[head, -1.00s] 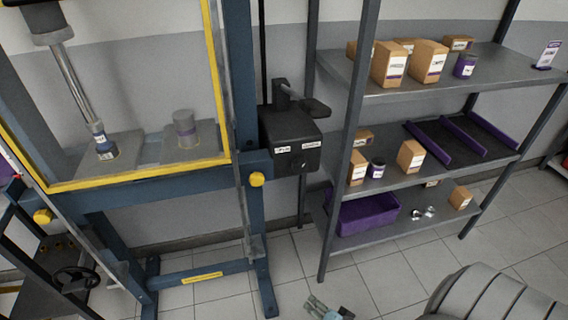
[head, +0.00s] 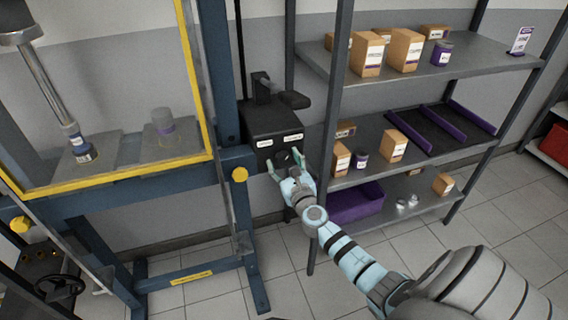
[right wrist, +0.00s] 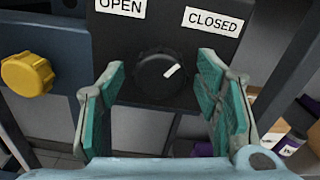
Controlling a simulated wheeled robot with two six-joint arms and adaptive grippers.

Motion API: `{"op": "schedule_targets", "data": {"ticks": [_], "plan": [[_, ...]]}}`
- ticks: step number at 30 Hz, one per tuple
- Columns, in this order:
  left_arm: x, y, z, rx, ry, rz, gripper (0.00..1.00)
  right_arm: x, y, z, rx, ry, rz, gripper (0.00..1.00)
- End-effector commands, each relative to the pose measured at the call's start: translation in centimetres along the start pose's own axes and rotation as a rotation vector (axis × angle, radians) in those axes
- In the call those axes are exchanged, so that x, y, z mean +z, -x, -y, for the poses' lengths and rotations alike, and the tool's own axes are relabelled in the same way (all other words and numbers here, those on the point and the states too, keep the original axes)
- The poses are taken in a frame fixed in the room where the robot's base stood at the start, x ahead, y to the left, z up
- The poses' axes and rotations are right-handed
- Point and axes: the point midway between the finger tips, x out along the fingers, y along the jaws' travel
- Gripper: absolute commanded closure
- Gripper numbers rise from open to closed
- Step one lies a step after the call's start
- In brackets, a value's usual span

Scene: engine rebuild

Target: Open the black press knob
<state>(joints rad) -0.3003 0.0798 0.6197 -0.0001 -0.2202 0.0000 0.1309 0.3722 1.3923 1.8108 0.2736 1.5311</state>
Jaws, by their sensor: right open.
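The black press knob (right wrist: 160,74) is on the front of a black box (head: 271,128) fixed to the blue press frame. In the right wrist view its white mark points up and right, toward the "CLOSED" label (right wrist: 213,21). The "OPEN" label (right wrist: 122,6) is at the upper left. My right gripper (head: 283,165) is open in front of the box. In the right wrist view its two teal-padded fingers (right wrist: 163,90) stand on either side of the knob, with visible gaps. My left gripper is not in view.
A yellow knob (right wrist: 27,74) sits on the press frame just left of my right gripper. A grey shelf rack (head: 400,83) with boxes and a purple bin (head: 355,203) stands close on the right. A lever handle (head: 285,98) is on top of the black box.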

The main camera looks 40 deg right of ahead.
Motion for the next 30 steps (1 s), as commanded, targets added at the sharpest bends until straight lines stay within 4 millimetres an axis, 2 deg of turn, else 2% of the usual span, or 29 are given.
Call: {"op": "schedule_targets", "data": {"ticks": [3,10,19,30], "plan": [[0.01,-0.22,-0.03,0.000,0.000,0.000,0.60,-0.01,-0.68,0.01,-0.001,0.000,0.000,0.42],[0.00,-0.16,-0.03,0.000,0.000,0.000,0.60,0.04,-0.73,0.01,0.000,0.001,0.000,0.44],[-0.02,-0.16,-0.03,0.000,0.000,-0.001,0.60,0.02,-0.69,0.02,0.000,0.001,-0.001,0.90],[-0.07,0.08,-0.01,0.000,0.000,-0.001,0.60,0.03,-0.67,0.03,0.000,0.052,-0.002,0.91]]}}
